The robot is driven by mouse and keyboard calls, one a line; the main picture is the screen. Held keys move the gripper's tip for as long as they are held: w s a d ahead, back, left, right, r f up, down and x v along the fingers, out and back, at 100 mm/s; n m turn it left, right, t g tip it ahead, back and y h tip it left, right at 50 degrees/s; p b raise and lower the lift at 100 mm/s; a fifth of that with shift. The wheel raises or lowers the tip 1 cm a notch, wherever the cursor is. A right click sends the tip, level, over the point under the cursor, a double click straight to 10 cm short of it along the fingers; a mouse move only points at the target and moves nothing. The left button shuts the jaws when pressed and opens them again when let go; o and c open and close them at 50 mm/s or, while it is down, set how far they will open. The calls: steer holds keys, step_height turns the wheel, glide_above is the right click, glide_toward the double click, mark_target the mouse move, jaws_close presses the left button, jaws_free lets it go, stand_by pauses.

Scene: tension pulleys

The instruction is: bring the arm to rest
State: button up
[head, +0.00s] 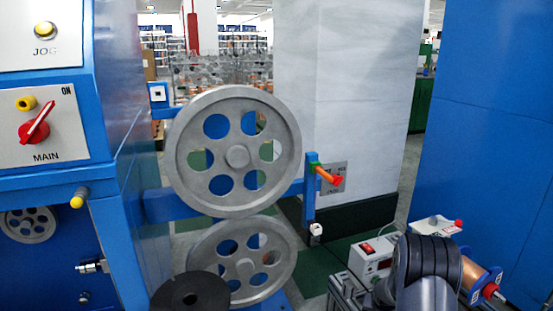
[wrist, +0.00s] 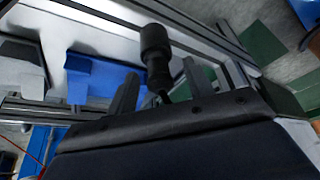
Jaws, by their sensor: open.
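My gripper (wrist: 161,78) shows in the wrist view with its two dark fingers apart. A black knob-like piece (wrist: 155,48) with a narrower stem stands between and beyond the fingers, in front of a pale metal surface. I cannot tell whether a finger touches it. In the head view, a dark ribbed part that looks like my arm (head: 430,262) shows at the lower right, folded low. My gripper's fingers cannot be made out in the head view.
Two grey pulley wheels (head: 238,112) stand one above the other beside a blue control cabinet (head: 125,130). An orange-red handle (head: 327,175) sits on a blue bracket. A white box with a red switch (head: 372,258) and a copper spool (head: 478,276) are close to the arm.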

steer(key=p+v, duration=0.5)
steer(key=v, duration=0.6)
steer(key=b+x, duration=0.5)
steer(key=x, duration=0.5)
steer(key=shift+f, duration=0.4)
steer(key=shift+w+d+r, duration=0.15)
steer(key=shift+w, duration=0.15)
step_height(320, 180, up, 10)
steer(key=p, duration=0.5)
steer(key=shift+s, duration=0.1)
steer(key=s+a+r+n+p, duration=0.1)
steer(key=s+a+r+p, duration=0.1)
steer(key=a+r+p, duration=0.3)
step_height(320, 180, up, 5)
steer(key=shift+a+f+y, duration=0.2)
steer(key=shift+a+y, duration=0.1)
steer(key=shift+a, duration=0.2)
steer(key=shift+s, duration=0.1)
